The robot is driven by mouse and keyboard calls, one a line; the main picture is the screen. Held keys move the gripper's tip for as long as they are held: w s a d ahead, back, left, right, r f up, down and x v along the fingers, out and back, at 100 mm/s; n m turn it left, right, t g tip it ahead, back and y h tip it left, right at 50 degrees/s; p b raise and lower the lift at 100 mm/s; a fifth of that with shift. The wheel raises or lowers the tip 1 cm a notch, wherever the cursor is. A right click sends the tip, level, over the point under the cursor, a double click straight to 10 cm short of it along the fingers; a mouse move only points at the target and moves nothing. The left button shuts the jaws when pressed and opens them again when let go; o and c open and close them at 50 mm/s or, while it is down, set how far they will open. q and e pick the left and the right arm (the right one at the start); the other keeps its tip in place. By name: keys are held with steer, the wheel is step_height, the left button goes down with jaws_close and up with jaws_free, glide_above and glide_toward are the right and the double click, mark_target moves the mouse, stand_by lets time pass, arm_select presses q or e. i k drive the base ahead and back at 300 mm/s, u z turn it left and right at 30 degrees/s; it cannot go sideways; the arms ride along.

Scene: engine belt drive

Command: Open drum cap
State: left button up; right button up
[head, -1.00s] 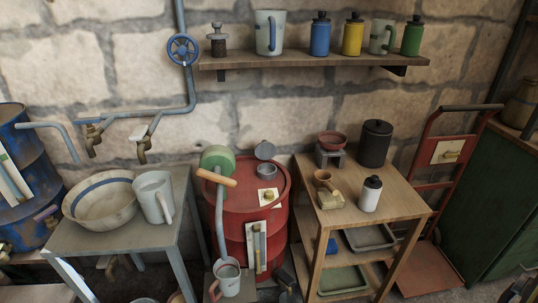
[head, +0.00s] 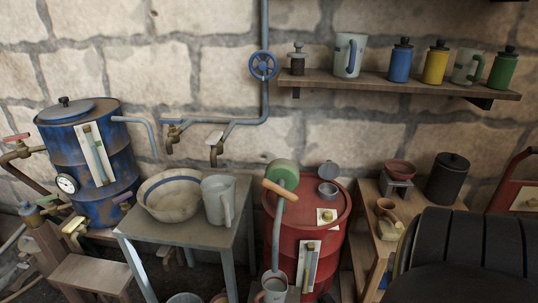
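The red drum (head: 285,235) stands in the middle, beside the grey table. On its top is a short round grey neck (head: 327,190). A round grey cap (head: 328,169) stands raised just behind the neck, tilted up and not lying over it. A green wheel (head: 283,174) and a wooden-handled crank (head: 279,191) are at the drum's left edge. A large black ribbed shape, apparently part of my arm, fills the lower right. No fingertips of my left or right gripper show in the head view.
The grey table (head: 190,232) holds a bowl (head: 170,196) and a jug (head: 217,201). A blue drum (head: 85,150) stands at left. A wooden stand (head: 370,192) at right is partly hidden by the black shape. A shelf (head: 390,84) with bottles hangs above.

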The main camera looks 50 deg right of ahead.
mark_target(328, 170)
steer(key=u, duration=0.5)
steer(key=k, duration=1.05)
steer(key=z, duration=2.1)
